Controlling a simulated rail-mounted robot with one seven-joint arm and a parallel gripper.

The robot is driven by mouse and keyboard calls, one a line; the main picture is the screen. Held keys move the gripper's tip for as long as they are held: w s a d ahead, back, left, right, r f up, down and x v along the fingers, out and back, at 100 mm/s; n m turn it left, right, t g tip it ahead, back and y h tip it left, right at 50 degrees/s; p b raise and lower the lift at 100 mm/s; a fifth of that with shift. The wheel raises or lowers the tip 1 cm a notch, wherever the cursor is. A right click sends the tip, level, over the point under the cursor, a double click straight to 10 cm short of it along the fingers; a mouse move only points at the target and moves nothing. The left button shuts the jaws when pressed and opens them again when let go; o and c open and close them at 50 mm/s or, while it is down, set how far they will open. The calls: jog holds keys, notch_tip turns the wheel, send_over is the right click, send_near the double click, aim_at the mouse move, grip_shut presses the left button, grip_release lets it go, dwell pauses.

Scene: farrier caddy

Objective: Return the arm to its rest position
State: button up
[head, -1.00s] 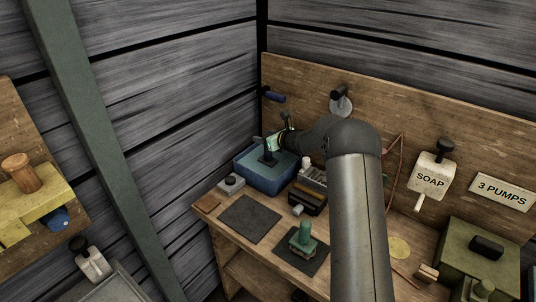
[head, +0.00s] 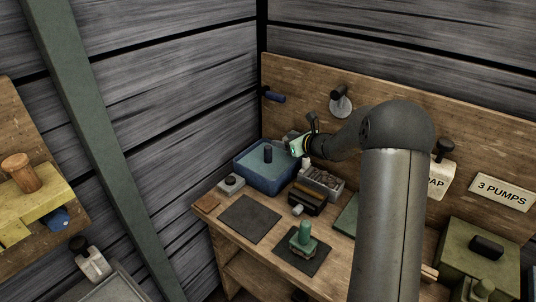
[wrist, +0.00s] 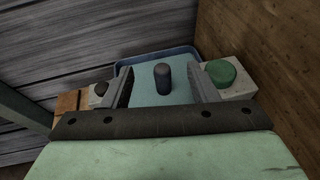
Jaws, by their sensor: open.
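My gripper (head: 296,146) is at the right rim of the blue box (head: 262,181), near the back corner of the workbench. Its jaws are open and empty. In the wrist view the two grey fingers (wrist: 162,82) stand apart. The dark upright knob (wrist: 163,78) on the box's pale blue top shows between them, farther off; I see no contact. The knob also shows clear of my gripper in the head view (head: 268,154). My arm reaches in from the lower right and hides part of the bench.
A green-topped block (wrist: 222,76) stands right of the box. A gray tray (head: 319,185), a dark caddy (head: 305,199) and a green-handled tool on a dark mat (head: 303,264) are on the bench. Another dark mat (head: 249,219) is bare. The soap dispenser (head: 436,182) is partly hidden.

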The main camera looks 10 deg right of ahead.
jog(key=s+a+r+n+g, duration=0.1)
jog(key=s+a+n+g, duration=0.1)
jog(key=s+a+n, duration=0.4)
jog(key=s+a+r+n+g, duration=0.1)
jog(key=s+a+n+g, duration=0.2)
jog(key=s, duration=0.5)
jog(key=s+a+r+n+g, duration=0.2)
jog(key=s+a+n, duration=0.1)
jog(key=s+n, duration=0.3)
jog(key=s+d+f+n+g+h, duration=0.1)
jog(key=s+d+n+h, duration=0.1)
jog(key=s+n, duration=0.3)
jog(key=s+d+f+n+g+h, duration=0.1)
jog(key=s+n, duration=0.4)
jog(key=s, duration=0.7)
jog(key=s+d+f+n+g+h, duration=0.1)
jog(key=s+d+n+g+h, duration=0.1)
jog(key=s, duration=0.7)
jog(key=d+n+h, duration=0.1)
jog(key=n+h, duration=0.1)
jog(key=shift+s+d+f+n, duration=0.25)
jog(key=shift+s+d+n, duration=0.05)
jog(key=shift+d+n, duration=0.1)
jog(key=shift+a, duration=0.1)
